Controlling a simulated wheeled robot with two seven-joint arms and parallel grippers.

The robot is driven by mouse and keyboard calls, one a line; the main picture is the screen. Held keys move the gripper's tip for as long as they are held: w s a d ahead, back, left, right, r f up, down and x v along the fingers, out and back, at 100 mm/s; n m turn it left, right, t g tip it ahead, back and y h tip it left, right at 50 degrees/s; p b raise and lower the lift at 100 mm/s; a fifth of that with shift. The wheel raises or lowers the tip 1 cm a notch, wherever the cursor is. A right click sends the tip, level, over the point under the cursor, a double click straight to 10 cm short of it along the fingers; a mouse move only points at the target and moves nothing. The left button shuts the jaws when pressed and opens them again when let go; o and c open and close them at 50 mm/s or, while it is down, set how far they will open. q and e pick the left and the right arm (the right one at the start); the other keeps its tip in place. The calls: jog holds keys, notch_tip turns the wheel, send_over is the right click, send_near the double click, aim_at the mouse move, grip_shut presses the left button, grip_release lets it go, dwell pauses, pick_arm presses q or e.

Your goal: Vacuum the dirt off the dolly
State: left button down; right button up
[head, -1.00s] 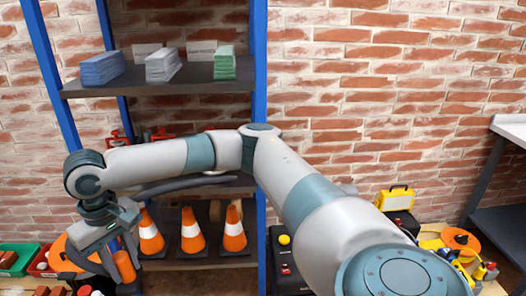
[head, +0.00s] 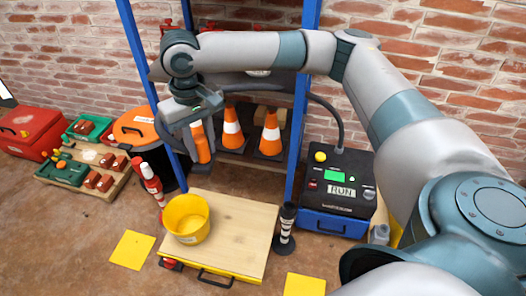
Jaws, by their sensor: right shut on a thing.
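The dolly (head: 245,222) is a low wooden platform with a yellow edge and a dark handle, on the floor at lower middle. A yellow bucket (head: 187,218) stands on its left part. I cannot make out dirt on the bare wood. My right gripper (head: 197,128) is above and behind the dolly, clear of it, shut on an orange piece (head: 201,142) that hangs downward. A dark hose (head: 325,104) runs behind my arm towards a black machine with a green screen reading RUN (head: 341,187). My left gripper is out of view.
A blue-posted shelf (head: 300,150) with orange cones (head: 271,135) stands behind the dolly. A red-and-white post (head: 152,185) and a black-and-white post (head: 285,228) flank it. An orange-lidded drum (head: 133,128) and a red toolbox (head: 28,131) are left. Yellow floor squares (head: 132,249) lie in front.

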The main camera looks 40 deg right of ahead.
jog(key=shift+w, duration=0.1)
jog(key=shift+w+a+f, duration=0.15)
jog(key=shift+w+f, duration=0.1)
jog(key=shift+w, duration=0.05)
jog(key=w+a+f+m, duration=0.1)
jog(key=w+f+m, duration=0.3)
jog(key=w+f, duration=0.9)
jog(key=d+f+m, duration=0.2)
jog(key=d+f, duration=0.1)
jog(key=f, duration=0.5)
jog(key=d+f+m, duration=0.1)
jog(key=d+f, duration=0.1)
jog(key=f, duration=0.7)
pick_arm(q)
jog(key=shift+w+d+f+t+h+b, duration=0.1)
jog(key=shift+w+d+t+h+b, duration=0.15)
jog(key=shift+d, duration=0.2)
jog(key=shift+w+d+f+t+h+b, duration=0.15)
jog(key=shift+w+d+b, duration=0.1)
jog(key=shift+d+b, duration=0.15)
pick_arm(e)
jog(key=s+d+f+m, duration=0.1)
jog(key=s+d+f, duration=0.4)
jog(key=s+f, duration=0.3)
jog(key=s+d+f+m, duration=0.2)
jog(key=s+d+f, duration=0.4)
jog(key=f, duration=1.1)
jog(key=s, duration=0.3)
jog(key=shift+s, duration=0.3)
